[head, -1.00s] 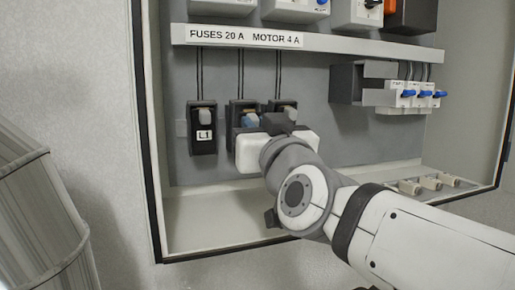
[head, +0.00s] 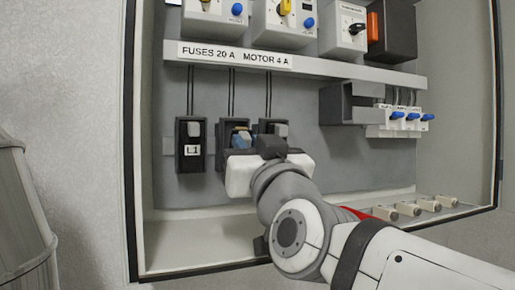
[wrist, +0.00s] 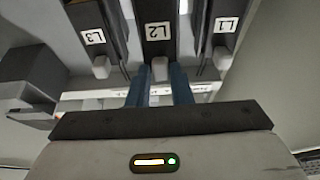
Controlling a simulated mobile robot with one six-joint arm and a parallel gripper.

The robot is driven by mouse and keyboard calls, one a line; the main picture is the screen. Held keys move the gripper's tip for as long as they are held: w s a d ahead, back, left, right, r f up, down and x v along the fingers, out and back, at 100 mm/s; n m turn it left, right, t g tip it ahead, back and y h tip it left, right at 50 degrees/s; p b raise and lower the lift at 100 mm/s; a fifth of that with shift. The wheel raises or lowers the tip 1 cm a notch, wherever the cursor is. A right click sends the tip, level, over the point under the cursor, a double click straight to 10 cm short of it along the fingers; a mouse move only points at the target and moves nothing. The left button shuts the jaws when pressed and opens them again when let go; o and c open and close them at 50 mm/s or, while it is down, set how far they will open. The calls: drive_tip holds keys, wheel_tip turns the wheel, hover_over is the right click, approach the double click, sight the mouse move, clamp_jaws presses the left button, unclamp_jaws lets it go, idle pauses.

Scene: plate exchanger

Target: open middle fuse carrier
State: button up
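Three black fuse carriers stand in a row in the cabinet. The middle one, L2 (wrist: 158,31), has a grey tab (wrist: 160,68) at its end in the wrist view. In the head view the middle carrier (head: 231,126) is partly hidden by my gripper. My gripper (wrist: 160,72) has its two blue fingers apart, one on each side of the grey tab, with narrow gaps showing. In the head view my gripper (head: 241,136) is right in front of the middle carrier. I cannot tell whether that carrier is tilted.
Carrier L1 (head: 191,145) is close on the left, and carrier L3 (wrist: 93,37) on the other side. A labelled ledge (head: 300,62) runs above. A dark grey box (head: 347,104) and blue-knobbed breakers (head: 397,116) are on the right. The cabinet's lower lip (head: 205,269) lies below.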

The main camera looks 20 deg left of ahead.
drive_tip(key=o, duration=0.4)
drive_tip(key=shift+v, duration=3.95)
drive_tip(key=shift+a, duration=0.1)
drive_tip(key=shift+c, duration=0.5)
